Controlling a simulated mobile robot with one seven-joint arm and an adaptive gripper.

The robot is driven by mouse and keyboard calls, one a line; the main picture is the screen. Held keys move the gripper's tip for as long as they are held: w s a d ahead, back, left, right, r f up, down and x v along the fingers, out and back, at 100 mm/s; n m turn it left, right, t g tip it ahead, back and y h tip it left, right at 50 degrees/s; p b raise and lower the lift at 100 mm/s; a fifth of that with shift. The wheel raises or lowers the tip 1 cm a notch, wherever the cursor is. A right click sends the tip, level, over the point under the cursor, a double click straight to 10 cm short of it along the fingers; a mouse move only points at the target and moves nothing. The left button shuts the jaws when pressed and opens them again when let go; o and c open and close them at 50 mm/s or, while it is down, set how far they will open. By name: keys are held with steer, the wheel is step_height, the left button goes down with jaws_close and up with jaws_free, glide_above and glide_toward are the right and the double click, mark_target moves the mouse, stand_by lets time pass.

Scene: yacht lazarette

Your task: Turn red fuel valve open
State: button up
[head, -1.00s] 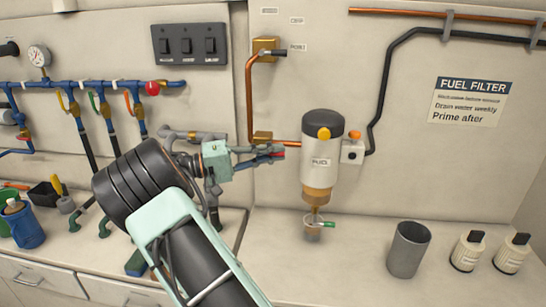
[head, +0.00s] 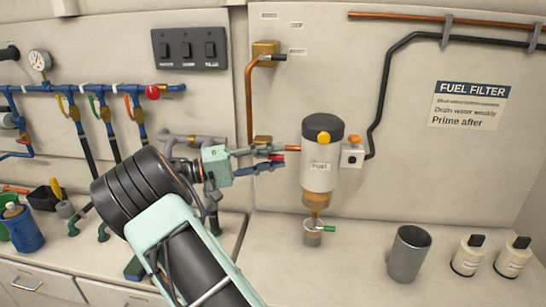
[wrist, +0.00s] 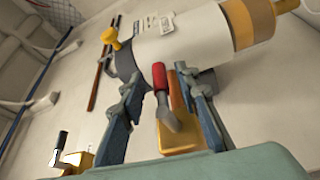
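The red fuel valve handle (wrist: 160,78) shows in the wrist view between the two fingers of my gripper (wrist: 158,92). Its grey lever runs down to a brass valve body (wrist: 182,137). The fingers are apart, one on each side of the handle, with visible gaps. In the head view, my gripper (head: 278,155) is at the wall left of the fuel filter, and a little of the red handle (head: 277,157) shows between its fingertips. The brass body (head: 262,140) is partly hidden there.
The white fuel filter (head: 318,180) hangs close right of my gripper. Above is another brass valve (head: 265,48) with a black handle, joined by copper pipe (head: 249,95). A grey cup (head: 408,254) and two white bottles (head: 468,255) stand on the counter at right.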

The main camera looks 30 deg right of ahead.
steer(key=v, duration=1.2)
